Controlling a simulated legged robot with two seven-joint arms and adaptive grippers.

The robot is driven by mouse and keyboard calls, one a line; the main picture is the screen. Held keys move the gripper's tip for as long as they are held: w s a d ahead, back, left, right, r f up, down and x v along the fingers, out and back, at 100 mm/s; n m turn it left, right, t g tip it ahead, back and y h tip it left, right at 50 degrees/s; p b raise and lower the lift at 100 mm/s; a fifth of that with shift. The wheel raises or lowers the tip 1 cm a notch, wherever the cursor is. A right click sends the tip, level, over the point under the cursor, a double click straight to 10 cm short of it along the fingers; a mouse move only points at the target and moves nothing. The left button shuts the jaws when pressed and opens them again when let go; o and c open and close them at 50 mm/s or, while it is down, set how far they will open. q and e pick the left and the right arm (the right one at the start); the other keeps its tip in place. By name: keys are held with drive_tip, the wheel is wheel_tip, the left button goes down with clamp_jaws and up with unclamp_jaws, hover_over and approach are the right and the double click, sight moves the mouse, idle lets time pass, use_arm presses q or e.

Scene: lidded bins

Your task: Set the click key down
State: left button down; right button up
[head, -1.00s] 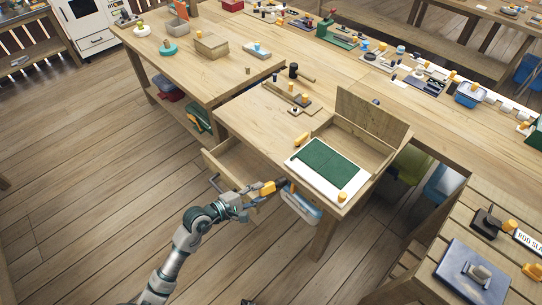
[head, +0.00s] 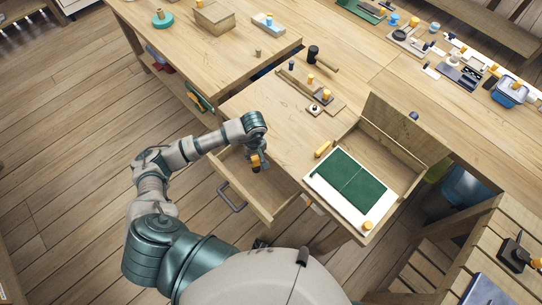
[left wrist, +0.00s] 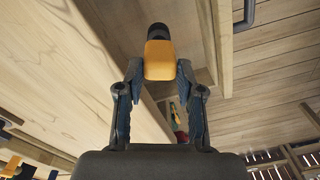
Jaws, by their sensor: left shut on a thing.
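In the left wrist view, my left gripper (left wrist: 160,72) is shut on the click key (left wrist: 160,58), an orange block with a dark round end pointing away from my palm. In the head view, my left gripper (head: 256,153) comes in from the left and hangs over the open wooden drawer (head: 268,205). The orange of the click key (head: 255,161) shows just below the fingers. I cannot tell whether the key touches the drawer. My right gripper is not in view.
The workbench top (head: 262,110) next to the drawer has clear room. An open wooden box (head: 405,172) with a green-and-white panel (head: 352,185) stands to the right. A hammer (head: 322,58) and a pegged block (head: 308,88) lie farther back.

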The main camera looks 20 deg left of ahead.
sight(258, 166)
use_arm(q)
drive_tip(key=f, duration=0.4)
drive_tip(key=d+f, duration=0.1)
drive_tip(key=f, duration=0.1)
wheel_tip(258, 166, down, 3)
drive_tip(key=shift+a+r, duration=0.15)
drive_tip(key=shift+r, duration=0.05)
drive_tip(key=shift+a+f, duration=0.2)
drive_tip(key=shift+f, duration=0.1)
drive_tip(key=shift+s+a, duration=0.1)
drive_tip(key=c, duration=1.2)
unclamp_jaws()
drive_tip(key=shift+a, duration=0.1)
drive_tip(key=o, duration=0.4)
drive_tip(key=shift+f, duration=0.1)
drive_tip(key=shift+o, duration=0.4)
drive_tip(key=shift+d, duration=0.35)
drive_tip(key=shift+r, duration=0.2)
